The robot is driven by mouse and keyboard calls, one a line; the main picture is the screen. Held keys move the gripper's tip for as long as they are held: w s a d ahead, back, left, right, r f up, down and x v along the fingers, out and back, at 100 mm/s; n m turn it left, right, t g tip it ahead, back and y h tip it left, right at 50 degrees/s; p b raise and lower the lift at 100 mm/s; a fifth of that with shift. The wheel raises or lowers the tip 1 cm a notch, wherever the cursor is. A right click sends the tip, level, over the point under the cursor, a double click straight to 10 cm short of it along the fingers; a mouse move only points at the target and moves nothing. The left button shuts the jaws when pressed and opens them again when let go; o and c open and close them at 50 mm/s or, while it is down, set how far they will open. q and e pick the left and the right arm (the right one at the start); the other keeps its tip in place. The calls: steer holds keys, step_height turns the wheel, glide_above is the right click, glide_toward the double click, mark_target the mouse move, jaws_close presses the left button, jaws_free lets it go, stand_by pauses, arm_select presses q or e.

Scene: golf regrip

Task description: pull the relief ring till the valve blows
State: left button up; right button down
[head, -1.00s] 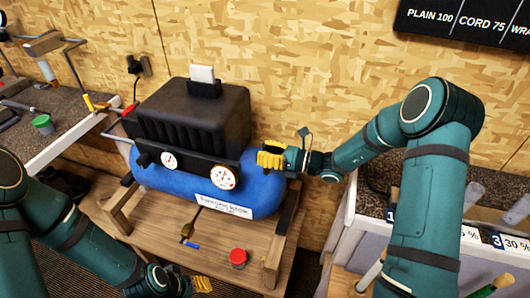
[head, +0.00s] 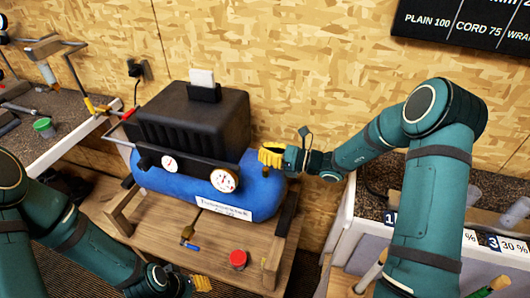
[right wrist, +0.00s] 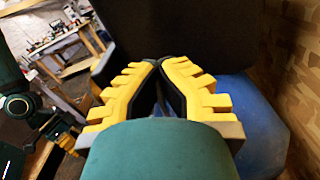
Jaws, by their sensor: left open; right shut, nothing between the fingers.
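The compressor has a blue tank (head: 262,191) under a black ribbed cover (head: 190,120), with two white round gauges, the larger one (head: 224,180) at the right. My right gripper (head: 262,156) is at the right end of the tank, close beside the black cover. Its yellow fingers meet at the tips in the right wrist view (right wrist: 161,62), with nothing seen held. I cannot make out the relief ring; it may be hidden by the gripper. My left gripper (head: 206,284) is low at the bottom edge, open and away from the tank.
The compressor stands on a wooden stand (head: 150,222). A brass valve with a blue handle (head: 192,246) and a red cap (head: 238,258) are in front of the tank. A wood-chip wall stands close behind.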

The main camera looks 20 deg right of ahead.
steer(key=c, duration=1.7)
jaws_free()
steer(key=shift+a, duration=0.1)
steer(key=o, duration=0.6)
steer(key=shift+c, duration=0.2)
steer(key=v, duration=1.2)
